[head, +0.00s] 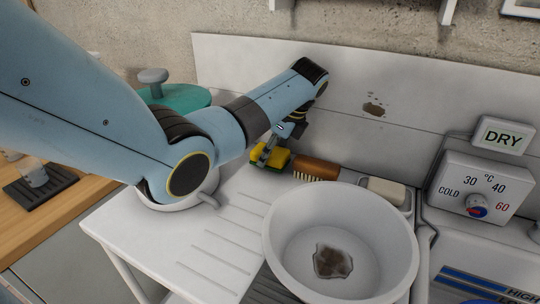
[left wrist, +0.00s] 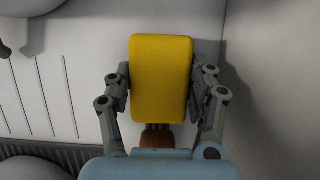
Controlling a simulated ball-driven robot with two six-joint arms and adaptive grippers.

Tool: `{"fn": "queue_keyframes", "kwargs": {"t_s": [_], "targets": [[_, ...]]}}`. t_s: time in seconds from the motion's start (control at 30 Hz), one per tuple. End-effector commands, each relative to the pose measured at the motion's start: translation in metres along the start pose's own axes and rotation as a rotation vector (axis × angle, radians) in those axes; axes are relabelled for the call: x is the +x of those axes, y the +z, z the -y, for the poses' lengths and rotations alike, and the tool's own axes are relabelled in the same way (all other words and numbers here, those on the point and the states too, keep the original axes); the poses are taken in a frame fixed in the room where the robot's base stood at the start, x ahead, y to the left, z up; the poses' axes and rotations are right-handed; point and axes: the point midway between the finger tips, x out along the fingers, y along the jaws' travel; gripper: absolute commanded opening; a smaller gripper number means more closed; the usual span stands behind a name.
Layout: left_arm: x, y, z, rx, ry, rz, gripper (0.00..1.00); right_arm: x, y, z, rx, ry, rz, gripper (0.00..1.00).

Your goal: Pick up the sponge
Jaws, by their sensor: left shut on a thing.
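The yellow sponge (head: 279,157) shows in the head view near the back of the white draining surface, below the wall panel, and has a green layer on its side. In the left wrist view the sponge (left wrist: 161,78) fills the middle, between both fingers. My left gripper (head: 268,153) is shut on the sponge, one finger on each side of it (left wrist: 161,90). I cannot tell whether the sponge touches the surface. My right gripper is in neither view.
A brown-handled brush (head: 317,168) lies right of the sponge, then a pale block (head: 384,191). A white basin (head: 300,212) with a brown stain stands in front. A white control box (head: 480,187) is at right. The ribbed drainboard (head: 195,250) is clear at left.

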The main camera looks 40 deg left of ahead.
Motion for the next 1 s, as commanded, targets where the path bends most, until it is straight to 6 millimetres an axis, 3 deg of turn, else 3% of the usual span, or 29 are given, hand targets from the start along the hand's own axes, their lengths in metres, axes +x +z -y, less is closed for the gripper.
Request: {"fn": "queue_keyframes", "kwargs": {"t_s": [0.17, 0.53, 0.6, 0.8, 1.0], "targets": [[-0.029, 0.012, 0.001, -0.003, -0.005, 0.000, 0.34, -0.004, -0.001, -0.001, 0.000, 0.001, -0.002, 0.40], [-0.093, -0.030, -0.039, 0.000, -0.002, -0.004, 0.34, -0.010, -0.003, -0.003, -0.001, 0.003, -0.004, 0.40], [-0.108, -0.035, -0.045, 0.001, 0.002, -0.003, 0.34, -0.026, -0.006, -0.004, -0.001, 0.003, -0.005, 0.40], [-0.126, -0.047, -0.057, 0.001, 0.001, -0.002, 0.34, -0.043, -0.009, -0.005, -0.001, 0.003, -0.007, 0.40], [-0.131, -0.052, -0.061, 0.000, 0.001, 0.000, 0.34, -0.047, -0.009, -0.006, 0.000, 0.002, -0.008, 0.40]]}}
